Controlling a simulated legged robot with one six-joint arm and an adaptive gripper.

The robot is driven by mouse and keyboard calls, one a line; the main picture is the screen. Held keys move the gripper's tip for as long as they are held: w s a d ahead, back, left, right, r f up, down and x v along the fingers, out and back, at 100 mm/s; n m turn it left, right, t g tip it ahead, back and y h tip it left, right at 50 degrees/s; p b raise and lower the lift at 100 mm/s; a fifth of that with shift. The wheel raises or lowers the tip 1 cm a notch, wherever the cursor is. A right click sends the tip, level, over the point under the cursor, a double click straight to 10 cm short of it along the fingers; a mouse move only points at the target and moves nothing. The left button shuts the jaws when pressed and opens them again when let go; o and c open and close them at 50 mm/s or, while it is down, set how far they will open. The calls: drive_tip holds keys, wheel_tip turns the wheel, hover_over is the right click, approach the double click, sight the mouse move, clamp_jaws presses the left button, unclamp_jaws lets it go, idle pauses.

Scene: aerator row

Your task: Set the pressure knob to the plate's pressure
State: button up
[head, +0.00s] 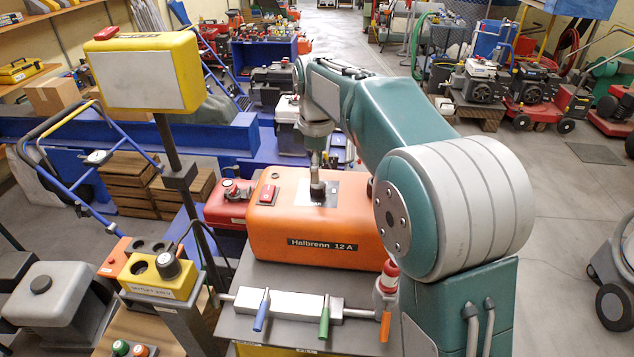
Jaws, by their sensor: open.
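An orange machine (275,238) labelled "Halbrenn 12 A" stands in the middle of the head view, on a grey bench top. A light dial plate (329,187) with a dark surround is on its top face. My gripper (317,182) points down over this plate, at a dark upright part that looks like the knob; I cannot tell clearly where the fingers end and the knob begins. The gripper is open; contact with the knob cannot be made out. The knob's pointer, the scale marks and any pressure figure are too small or hidden to read.
A red switch (267,194) sits left of the dial plate. Blue, green and orange-handled levers (324,318) line the bench front. A yellow control box (160,275) and a yellow sign (148,72) on a post stand left. My arm covers the machine's right side. Open floor lies right.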

sight(318, 188)
drive_tip(key=shift+d+f, duration=0.1)
drive_tip(key=shift+f, duration=2.15)
clamp_jaws()
